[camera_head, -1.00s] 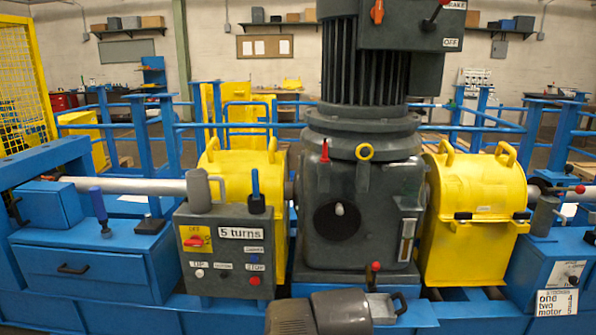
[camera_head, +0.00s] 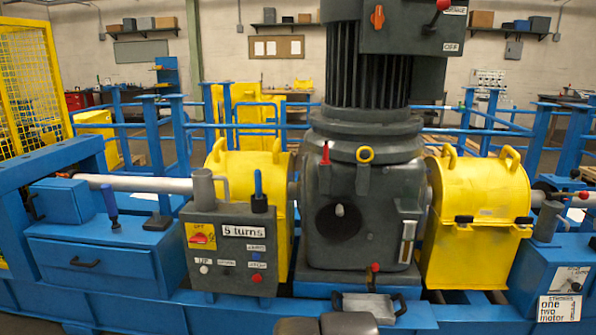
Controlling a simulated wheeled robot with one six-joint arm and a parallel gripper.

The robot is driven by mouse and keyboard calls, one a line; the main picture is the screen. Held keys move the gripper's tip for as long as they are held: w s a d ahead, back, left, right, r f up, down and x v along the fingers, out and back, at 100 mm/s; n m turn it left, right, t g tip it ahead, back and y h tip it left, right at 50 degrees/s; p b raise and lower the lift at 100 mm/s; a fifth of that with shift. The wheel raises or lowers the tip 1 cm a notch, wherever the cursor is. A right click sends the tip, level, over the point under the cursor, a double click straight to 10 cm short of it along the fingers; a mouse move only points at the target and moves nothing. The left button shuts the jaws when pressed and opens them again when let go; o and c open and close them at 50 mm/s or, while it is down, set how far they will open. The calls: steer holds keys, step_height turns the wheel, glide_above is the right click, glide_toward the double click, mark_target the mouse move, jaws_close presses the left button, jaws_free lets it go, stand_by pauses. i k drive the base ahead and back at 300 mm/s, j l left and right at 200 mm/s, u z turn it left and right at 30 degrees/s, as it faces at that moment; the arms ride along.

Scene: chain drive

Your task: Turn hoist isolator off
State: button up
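The hoist control box (camera_head: 229,250) is a dark grey box left of the middle, with a "5 turns" label. On its upper left is a yellow plate with a red rotary handle, likely the hoist isolator (camera_head: 201,238). The word OFF shows at the top of the plate. The red handle looks roughly sideways, not pointing up at OFF, but it is small. No gripper fingers show. Dark grey rounded parts at the bottom edge look like my own arm, low and right of the box, apart from the isolator.
A grey cylinder (camera_head: 204,187) and a blue-handled lever (camera_head: 258,190) stand on top of the box. Right of it is the large dark motor gearbox (camera_head: 340,180) with yellow chain covers (camera_head: 478,215) on the sides. Another red-orange switch (camera_head: 377,17) is on the upper motor box. Space before the control box looks clear.

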mark_target(199, 237)
steer(key=k, duration=0.2)
steer(key=i+j+u, duration=0.45)
steer(key=i+j, duration=0.5)
